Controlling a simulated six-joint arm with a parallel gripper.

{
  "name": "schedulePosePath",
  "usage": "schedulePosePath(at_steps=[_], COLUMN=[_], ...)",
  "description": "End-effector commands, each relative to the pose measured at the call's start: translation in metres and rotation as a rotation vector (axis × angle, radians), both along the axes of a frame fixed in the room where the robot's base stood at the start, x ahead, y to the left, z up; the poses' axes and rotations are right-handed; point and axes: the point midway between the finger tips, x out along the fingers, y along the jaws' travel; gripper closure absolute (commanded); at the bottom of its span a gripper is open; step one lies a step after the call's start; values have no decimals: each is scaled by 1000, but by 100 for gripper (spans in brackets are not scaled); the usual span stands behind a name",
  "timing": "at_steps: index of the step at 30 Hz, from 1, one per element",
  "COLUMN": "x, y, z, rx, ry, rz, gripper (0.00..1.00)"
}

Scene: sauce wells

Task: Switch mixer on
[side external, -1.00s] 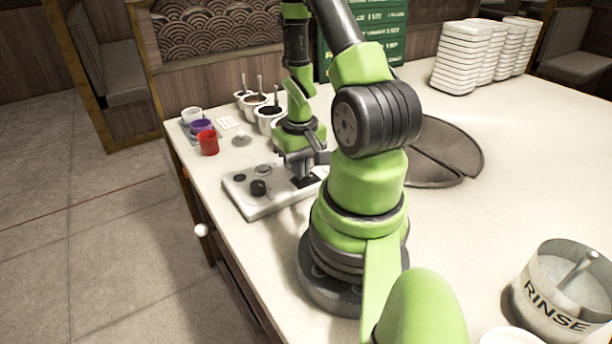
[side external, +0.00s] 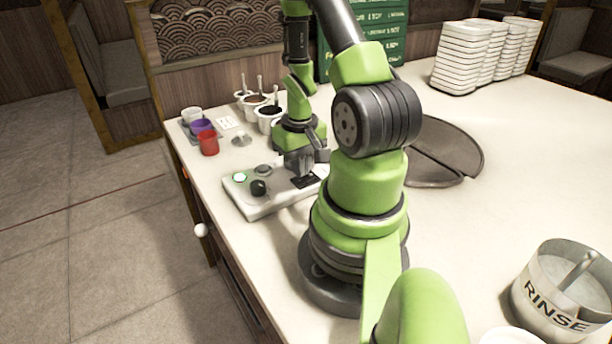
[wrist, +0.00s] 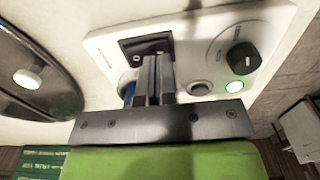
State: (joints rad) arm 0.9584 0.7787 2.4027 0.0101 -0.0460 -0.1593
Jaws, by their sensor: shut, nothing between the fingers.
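A white control panel (side external: 285,203) lies on the counter's left part, and it also shows in the wrist view (wrist: 108,38). It carries a black square switch plate (wrist: 160,42), a black knob (wrist: 243,56), a grey round button (wrist: 200,88) and a round lamp (wrist: 235,87) glowing green. The lit lamp also shows in the side view (side external: 240,177). My gripper (wrist: 153,62) is shut and empty, its fingertips at the switch plate. They cover part of the plate, so I cannot tell the switch lever's position or whether they touch it.
Behind the panel stand a red cup (side external: 208,144), a purple cup (side external: 202,126) and sauce pots (side external: 269,113) with spoons. A dark round plate (side external: 437,170) lies to the right. A rinse pot (side external: 562,300) stands front right. The counter's left edge is close to the panel.

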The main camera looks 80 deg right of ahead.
Motion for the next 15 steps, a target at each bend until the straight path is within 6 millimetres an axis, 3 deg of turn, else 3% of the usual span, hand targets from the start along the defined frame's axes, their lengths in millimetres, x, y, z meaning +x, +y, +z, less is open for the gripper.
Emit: schedulePosePath(at_steps=[15], x=[0], y=[-1], z=[44], rx=[-4], ry=[-2], rz=[0], gripper=[100])
